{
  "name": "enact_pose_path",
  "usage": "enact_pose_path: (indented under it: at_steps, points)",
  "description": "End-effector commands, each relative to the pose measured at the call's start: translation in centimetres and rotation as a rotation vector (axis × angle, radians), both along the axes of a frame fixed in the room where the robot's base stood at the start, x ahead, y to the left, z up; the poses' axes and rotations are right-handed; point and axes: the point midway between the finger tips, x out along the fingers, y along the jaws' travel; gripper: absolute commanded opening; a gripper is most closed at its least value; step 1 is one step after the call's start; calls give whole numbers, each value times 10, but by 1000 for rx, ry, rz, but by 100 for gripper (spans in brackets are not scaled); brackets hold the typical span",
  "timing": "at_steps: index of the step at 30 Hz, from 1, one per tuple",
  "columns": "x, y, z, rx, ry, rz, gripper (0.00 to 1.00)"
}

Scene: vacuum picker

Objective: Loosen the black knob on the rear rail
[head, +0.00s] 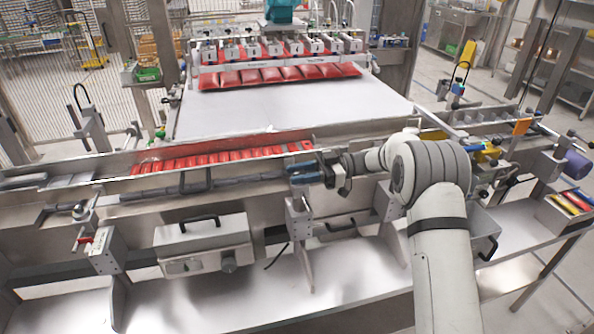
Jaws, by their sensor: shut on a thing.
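My gripper (318,174) reaches in from the right, at the right end of the row of red packets (225,155) in the metal channel. Blue parts show at the fingertips.
A wide pale belt (290,110) lies behind the rail, with a row of red packs (280,75) under the picker head (285,48). A metal box with a black handle (205,245) is at the front left. A purple cylinder (577,164) is at the far right.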

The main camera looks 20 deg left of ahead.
Motion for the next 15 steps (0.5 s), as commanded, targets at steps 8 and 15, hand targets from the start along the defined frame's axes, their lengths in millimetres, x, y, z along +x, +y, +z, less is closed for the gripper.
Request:
enact_pose_path:
  at_steps: [8, 15]
  points:
    - [-2, 1, -2, -2, 2, 157, 10]
    - [-2, 1, -2, -2, 4, 215, 10]
